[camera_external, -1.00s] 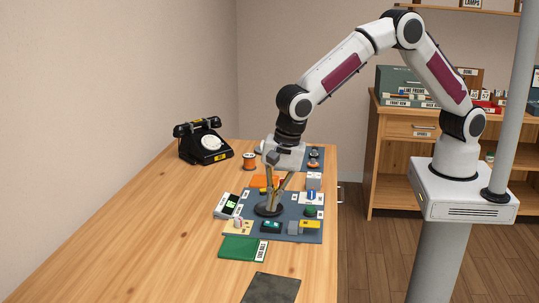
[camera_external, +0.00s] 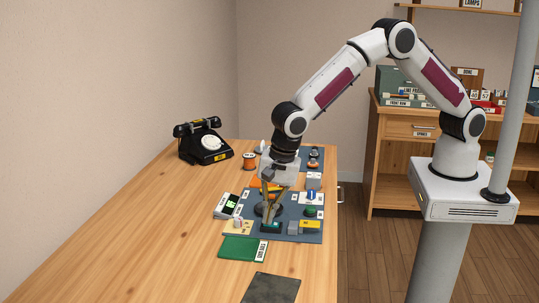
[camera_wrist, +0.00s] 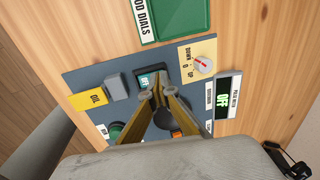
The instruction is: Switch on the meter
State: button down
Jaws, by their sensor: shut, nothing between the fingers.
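The meter (camera_external: 227,205) is a small white-and-black box with a lit green readout, at the left edge of the grey board. In the wrist view the meter (camera_wrist: 228,98) stands at the right, labelled as a pulse meter, and its readout seems to say OFF. My gripper (camera_external: 266,222) is shut and empty, pointing down. In the wrist view its gold fingertips (camera_wrist: 159,76) overlap the teal block; I cannot tell whether they touch.
The grey board (camera_wrist: 84,77) also carries a beige dial plate (camera_wrist: 188,53) with a red-marked knob, a grey block (camera_wrist: 116,86) and a yellow OIL block (camera_wrist: 88,99). A green tray (camera_external: 237,247) lies in front. A black phone (camera_external: 205,142) stands at the back left.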

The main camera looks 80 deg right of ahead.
aim_at(279, 224)
jog(key=shift+w+f, duration=0.45)
jog(key=shift+d+f, duration=0.1)
jog(key=shift+s, duration=1)
notch_tip(279, 224, up, 12)
jog(key=s, duration=0.1)
jog(key=shift+s+r, duration=0.2)
jog(key=shift+s, duration=0.15)
dwell(0.5)
dwell(0.6)
